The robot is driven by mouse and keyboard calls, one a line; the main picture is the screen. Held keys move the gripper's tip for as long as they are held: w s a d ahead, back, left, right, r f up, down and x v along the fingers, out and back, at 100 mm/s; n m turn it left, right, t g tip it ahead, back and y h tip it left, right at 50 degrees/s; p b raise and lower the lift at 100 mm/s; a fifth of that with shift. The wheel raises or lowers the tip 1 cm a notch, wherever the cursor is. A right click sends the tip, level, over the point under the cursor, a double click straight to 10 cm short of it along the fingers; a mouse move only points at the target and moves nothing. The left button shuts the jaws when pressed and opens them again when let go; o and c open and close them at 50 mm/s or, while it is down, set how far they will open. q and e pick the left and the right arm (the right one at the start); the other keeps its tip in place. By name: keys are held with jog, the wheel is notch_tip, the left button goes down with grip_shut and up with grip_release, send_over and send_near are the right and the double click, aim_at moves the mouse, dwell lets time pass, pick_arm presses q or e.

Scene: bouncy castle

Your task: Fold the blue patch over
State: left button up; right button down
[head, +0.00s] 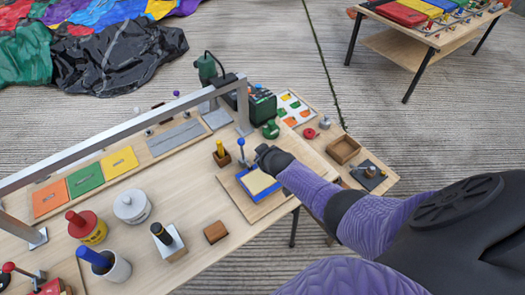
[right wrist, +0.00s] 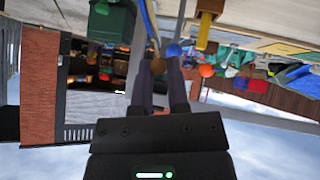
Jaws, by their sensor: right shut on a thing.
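The blue patch (head: 245,190) shows as a blue square edge around a tan panel (head: 259,181), on a wooden board at the right end of the workbench. My right gripper (head: 266,154) is low at the far edge of the patch, and its hand hides that edge. In the right wrist view my right gripper (right wrist: 160,77) has its two dark fingers around a small brown knob (right wrist: 155,66). I cannot tell whether the knob belongs to the patch. A blue strip (right wrist: 148,18) runs above the knob there. My left gripper is not in view.
A blue-topped lever (head: 241,143) and a wooden holder (head: 221,153) stand left of the patch. A green-and-black machine (head: 262,104) is behind it. A metal rail (head: 120,137) crosses the bench. A wooden block (head: 215,232) lies in front, with bare bench around it.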

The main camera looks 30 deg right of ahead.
jog(key=c, duration=0.9)
grip_release()
jog(key=p+v, duration=0.7)
jog(key=v, duration=0.3)
